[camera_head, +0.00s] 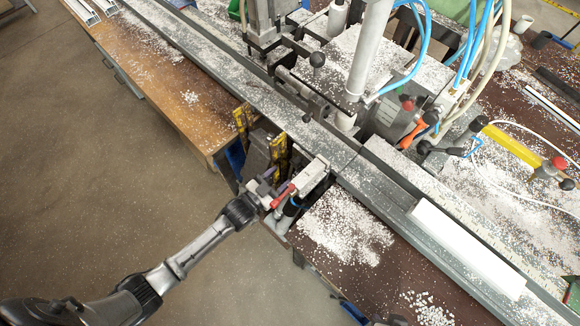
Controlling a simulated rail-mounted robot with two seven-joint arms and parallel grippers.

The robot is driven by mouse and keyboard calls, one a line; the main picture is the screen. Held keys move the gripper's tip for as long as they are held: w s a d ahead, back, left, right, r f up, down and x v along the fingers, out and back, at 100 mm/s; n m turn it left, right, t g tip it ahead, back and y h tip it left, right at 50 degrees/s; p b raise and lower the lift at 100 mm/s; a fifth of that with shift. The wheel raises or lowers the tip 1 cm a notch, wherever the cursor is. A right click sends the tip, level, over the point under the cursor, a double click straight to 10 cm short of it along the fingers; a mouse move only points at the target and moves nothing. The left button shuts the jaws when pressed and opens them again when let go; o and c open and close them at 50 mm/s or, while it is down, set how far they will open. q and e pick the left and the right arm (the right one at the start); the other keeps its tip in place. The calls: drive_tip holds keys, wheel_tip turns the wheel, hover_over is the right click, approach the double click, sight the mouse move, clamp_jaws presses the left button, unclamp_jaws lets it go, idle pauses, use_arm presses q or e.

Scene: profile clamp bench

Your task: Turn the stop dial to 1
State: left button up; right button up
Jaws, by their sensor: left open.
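My left arm comes in from the lower left, and my left gripper (266,188) is at the front edge of the bench, beside a small metal fixture (312,176). Its jaws are small and partly merge with the parts behind them; they are open, and I see nothing held. A red lever-like part (283,196) shows right by the fingertips; I cannot tell whether they touch it. I cannot single out the stop dial or read any number on it; it may be hidden by the gripper or too small. My right gripper is not in view.
A long metal rail (215,62) runs diagonally along the bench, with a white profile (468,249) lying at its right part. A clamp machine with a grey column (368,55) and blue hoses stands behind. White chips litter the brown bench top (375,265). Open floor lies at left.

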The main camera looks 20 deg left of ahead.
sight(293, 165)
use_arm(q)
drive_tip(key=shift+x, duration=2.65)
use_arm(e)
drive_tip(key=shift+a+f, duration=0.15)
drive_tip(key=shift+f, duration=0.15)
use_arm(q)
drive_tip(key=c, duration=0.6)
drive_tip(key=shift+c, duration=0.2)
